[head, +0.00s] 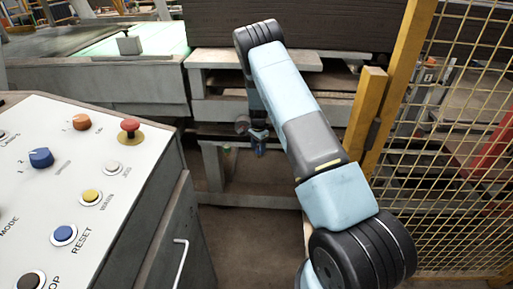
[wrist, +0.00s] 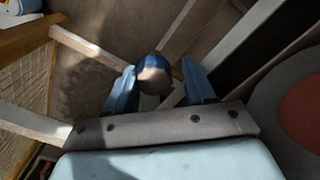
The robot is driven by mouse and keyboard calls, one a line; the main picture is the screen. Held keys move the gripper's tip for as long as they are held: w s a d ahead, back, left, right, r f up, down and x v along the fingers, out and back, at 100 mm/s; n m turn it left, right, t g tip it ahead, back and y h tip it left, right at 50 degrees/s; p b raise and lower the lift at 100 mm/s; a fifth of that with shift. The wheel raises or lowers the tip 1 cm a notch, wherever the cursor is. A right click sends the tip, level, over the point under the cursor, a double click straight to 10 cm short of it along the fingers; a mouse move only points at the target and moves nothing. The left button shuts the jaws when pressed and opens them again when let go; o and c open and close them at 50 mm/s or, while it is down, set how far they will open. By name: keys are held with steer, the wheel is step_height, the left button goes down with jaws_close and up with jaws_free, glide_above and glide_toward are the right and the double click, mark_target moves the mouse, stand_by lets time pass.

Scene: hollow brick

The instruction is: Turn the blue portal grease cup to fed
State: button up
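The blue grease cup (wrist: 153,73) shows in the wrist view as a small rounded part, blue on one side and pale on its near face. My gripper (wrist: 159,68) is open, with one blue finger on each side of the cup. The left finger appears very close to the cup, and a gap shows at the right finger. I cannot tell whether either touches, or how deep the cup sits between them. In the head view my gripper (head: 260,146) is small and dark, low by the grey frame, and the cup cannot be made out clearly there.
A large round disc with a red centre (wrist: 302,112) is close on the right in the wrist view. Pale frame bars (wrist: 78,48) surround the spot. A yellow mesh fence (head: 445,150) stands right of my arm, and a control panel (head: 75,180) stands left.

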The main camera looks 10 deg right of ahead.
step_height(320, 180, up, 14)
steer(key=shift+f, duration=0.2)
stand_by(0.5)
step_height(320, 180, up, 19)
steer(key=n+t, duration=0.1)
steer(key=n, duration=0.2)
glide_above(258, 147)
steer(key=s, duration=0.8)
steer(key=s+r+n+t+y, duration=0.1)
steer(key=s+r+n+t, duration=0.15)
steer(key=s+r, duration=0.95)
steer(key=s+r+n+t, duration=0.1)
steer(key=s+r+n, duration=0.1)
steer(key=s, duration=1.2)
steer(key=s+r+n+t+h, duration=0.1)
steer(key=s+r+n, duration=0.2)
steer(key=s, duration=1.2)
steer(key=shift+s+a+r+n, duration=0.3)
steer(key=shift+a+n, duration=0.05)
steer(key=shift+n, duration=0.8)
steer(key=shift+c, duration=0.7)
